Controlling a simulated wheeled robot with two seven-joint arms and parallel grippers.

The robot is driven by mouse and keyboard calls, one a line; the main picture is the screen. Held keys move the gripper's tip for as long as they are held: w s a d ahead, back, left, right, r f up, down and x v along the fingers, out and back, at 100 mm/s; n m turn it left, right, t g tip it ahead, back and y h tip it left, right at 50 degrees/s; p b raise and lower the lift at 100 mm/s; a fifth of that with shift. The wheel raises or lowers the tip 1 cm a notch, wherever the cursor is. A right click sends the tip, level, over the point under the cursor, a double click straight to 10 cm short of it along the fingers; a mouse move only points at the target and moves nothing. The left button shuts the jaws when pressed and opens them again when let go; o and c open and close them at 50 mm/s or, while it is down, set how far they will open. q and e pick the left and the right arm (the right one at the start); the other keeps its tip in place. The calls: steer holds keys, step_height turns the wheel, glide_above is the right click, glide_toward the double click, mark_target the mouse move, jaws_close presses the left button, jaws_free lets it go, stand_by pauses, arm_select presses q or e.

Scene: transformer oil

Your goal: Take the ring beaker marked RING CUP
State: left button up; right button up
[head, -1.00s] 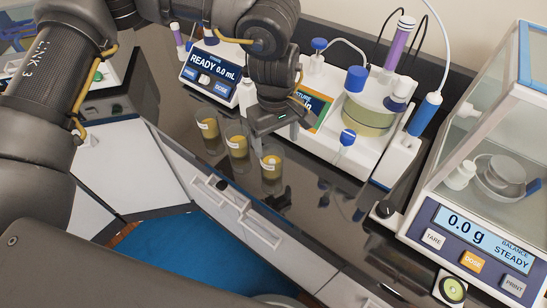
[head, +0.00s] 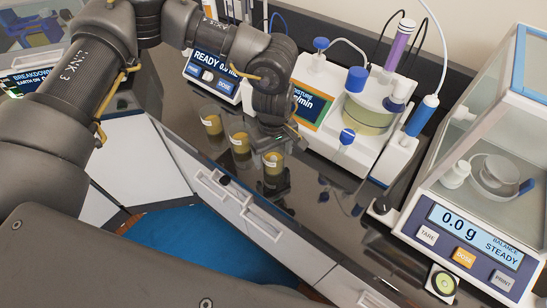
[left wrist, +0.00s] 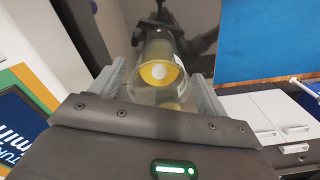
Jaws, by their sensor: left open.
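Three clear beakers with yellow-brown oil and white labels stand in a row on the dark bench in the head view: the far one (head: 211,123), the middle one (head: 239,141) and the near one (head: 273,163). Their label text is too small to read, so I cannot tell which is RING CUP. My left gripper (head: 285,141) is low beside the near beaker. In the left wrist view, the open fingers (left wrist: 158,72) stand on either side of a clear beaker (left wrist: 157,92). My right gripper is not in view.
A titrator (head: 360,110) with bottles and tubes stands behind the gripper. A dosing unit reading READY (head: 212,70) is at the back left. A balance (head: 465,235) showing 0.0 g stands at right. The bench's front edge, with white drawers (head: 235,205) below, is close to the beakers.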

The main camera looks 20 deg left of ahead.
arm_select(q)
steer(key=shift+f+p, duration=0.3)
steer(key=shift+f, duration=1.15)
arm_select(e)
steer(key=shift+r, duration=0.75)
arm_select(q)
steer(key=shift+c, duration=0.4)
steer(key=c, duration=1.1)
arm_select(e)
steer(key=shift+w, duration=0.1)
arm_select(q)
steer(key=shift+w, duration=0.1)
